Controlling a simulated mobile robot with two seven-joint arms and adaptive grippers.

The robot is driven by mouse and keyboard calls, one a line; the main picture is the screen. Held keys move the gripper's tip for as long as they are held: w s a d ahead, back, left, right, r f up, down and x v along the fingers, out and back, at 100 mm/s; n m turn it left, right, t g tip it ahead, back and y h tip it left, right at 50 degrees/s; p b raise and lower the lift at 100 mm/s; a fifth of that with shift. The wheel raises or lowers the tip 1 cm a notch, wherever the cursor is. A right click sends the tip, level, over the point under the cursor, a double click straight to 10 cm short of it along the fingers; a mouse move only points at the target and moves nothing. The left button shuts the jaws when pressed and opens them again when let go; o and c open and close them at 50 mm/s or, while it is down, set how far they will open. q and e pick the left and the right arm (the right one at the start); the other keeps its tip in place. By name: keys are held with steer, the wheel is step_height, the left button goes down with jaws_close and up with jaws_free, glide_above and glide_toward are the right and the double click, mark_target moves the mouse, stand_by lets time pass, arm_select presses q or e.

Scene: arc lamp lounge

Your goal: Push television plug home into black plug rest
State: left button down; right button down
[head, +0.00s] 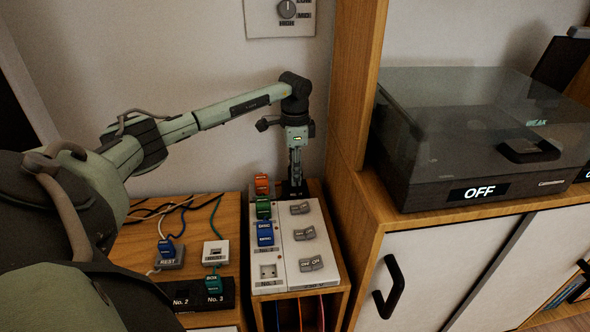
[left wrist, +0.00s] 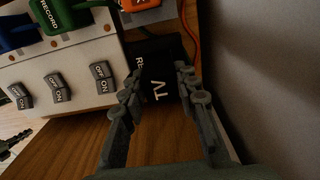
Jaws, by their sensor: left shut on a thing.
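My left gripper (head: 295,183) points down at the back right of the wooden stand, behind the white switched strip. In the left wrist view its two fingers (left wrist: 160,92) are on either side of the black television plug (left wrist: 157,92), marked TV, and shut on it. The black plug rest (left wrist: 150,50), with a partly covered "RE" label, lies right beyond the plug. In the head view a black shape (head: 294,194) sits under the fingertips; plug and rest cannot be told apart there. How deep the plug sits in the rest is hidden. My right gripper is not in view.
The wooden cabinet side (head: 345,120) stands close on the right, the wall behind. A blue plug (head: 166,247) sits on a grey rest at left.

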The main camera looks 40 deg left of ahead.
arm_select(q)
steer(key=shift+f+b, duration=0.3)
steer(key=shift+f, duration=0.65)
steer(key=c, duration=1.1)
jaws_free()
steer(key=shift+o, duration=0.2)
step_height(320, 180, up, 12)
steer(key=shift+r, duration=0.1)
